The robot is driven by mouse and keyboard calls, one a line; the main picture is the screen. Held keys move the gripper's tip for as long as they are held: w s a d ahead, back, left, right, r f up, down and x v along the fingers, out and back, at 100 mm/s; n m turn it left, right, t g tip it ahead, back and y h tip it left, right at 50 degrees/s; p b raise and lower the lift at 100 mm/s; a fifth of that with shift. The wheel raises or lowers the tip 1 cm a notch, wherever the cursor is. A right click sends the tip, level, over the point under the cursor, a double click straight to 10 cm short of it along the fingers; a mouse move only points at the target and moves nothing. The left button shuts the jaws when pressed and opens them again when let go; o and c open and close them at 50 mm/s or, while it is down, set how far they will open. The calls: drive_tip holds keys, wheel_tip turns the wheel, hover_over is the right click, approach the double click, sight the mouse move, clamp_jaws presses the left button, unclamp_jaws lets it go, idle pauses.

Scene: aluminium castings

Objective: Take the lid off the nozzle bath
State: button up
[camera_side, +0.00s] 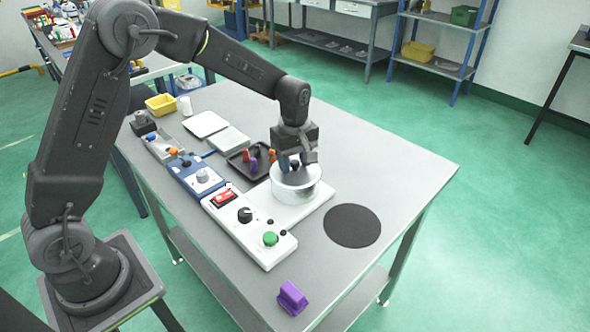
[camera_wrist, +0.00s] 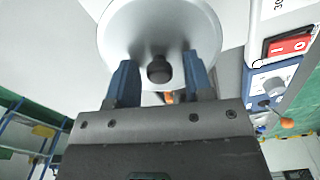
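The nozzle bath (camera_side: 297,191) is a round silver pot on a white base plate near the middle of the table. Its silver lid (camera_wrist: 160,28) fills the top of the wrist view, with a black knob (camera_wrist: 159,70) standing up from it. The lid appears to sit on the bath. My gripper (camera_side: 295,163) is directly above the bath, pointing down. In the wrist view its two blue fingers (camera_wrist: 160,66) are apart, one on each side of the knob, with gaps visible between them and it. The fingers partly hide the lid in the side view.
A white control box (camera_side: 248,226) with a red switch and green button stands left of the bath. A dark tray (camera_side: 240,166) with coloured parts is behind it. A black round mat (camera_side: 352,226) lies bare to the right. A purple block (camera_side: 292,298) sits at the front.

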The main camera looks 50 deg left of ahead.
drive_tip(key=c, duration=0.8)
drive_tip(key=shift+r, duration=0.15)
